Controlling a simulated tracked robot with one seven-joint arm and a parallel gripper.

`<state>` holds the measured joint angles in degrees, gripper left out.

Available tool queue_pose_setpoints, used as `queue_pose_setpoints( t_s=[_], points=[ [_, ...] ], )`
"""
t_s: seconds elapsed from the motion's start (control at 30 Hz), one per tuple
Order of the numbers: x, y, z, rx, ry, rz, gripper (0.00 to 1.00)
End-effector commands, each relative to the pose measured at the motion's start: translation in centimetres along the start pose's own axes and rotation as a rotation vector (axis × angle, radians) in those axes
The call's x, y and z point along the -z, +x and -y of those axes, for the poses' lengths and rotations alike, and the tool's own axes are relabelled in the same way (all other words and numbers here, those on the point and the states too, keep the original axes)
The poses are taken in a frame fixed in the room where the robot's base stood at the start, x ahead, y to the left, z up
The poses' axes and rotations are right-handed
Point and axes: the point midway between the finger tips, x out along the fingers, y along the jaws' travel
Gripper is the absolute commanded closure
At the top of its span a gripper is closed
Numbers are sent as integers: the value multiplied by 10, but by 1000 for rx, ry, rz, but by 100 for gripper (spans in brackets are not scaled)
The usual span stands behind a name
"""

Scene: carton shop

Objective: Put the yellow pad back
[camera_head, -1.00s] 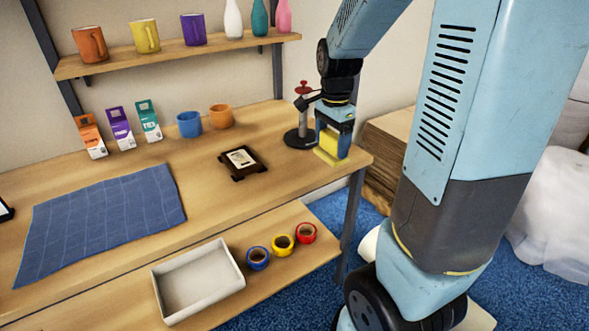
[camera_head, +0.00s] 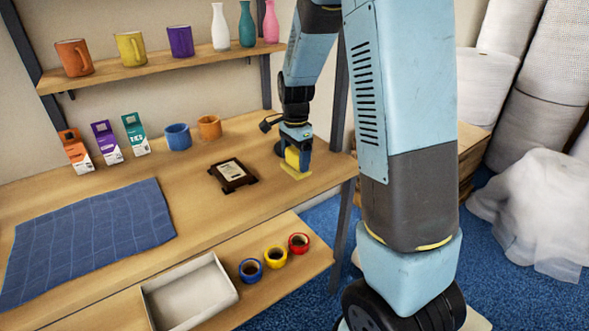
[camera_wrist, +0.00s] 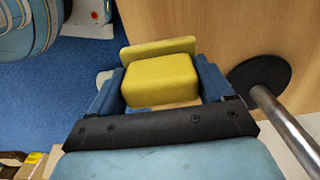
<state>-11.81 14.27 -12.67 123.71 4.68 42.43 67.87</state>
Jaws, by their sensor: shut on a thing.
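The yellow pad (camera_head: 295,173) is a block with a flat, wider plate. It also shows in the wrist view (camera_wrist: 158,80), between two blue fingers. My gripper (camera_head: 297,148) is shut on its block; the fingers flank it in the wrist view (camera_wrist: 160,88). In the head view the pad is over the right end of the table, plate lowest. I cannot tell whether it touches the tabletop. A small dark stand with a pale card (camera_head: 232,173) lies on the table left of the pad.
A stand with a round black base (camera_wrist: 260,76) and metal rod is close beside my gripper. Two cups (camera_head: 178,137) and several cartons (camera_head: 107,143) stand at the back. A blue cloth (camera_head: 90,235) covers the left. Tape rolls (camera_head: 275,257) and a white tray (camera_head: 190,293) are lower in front.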

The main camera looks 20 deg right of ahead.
Motion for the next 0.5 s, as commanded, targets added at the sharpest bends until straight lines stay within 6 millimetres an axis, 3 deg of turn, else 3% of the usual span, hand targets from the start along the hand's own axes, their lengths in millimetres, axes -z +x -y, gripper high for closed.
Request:
queue_pose_setpoints(
  t_s=[0.2,0.5],
  points=[
    [0,19,16,0,0,-1,44],
    [0,36,23,-2,2,0,44]
  ],
)
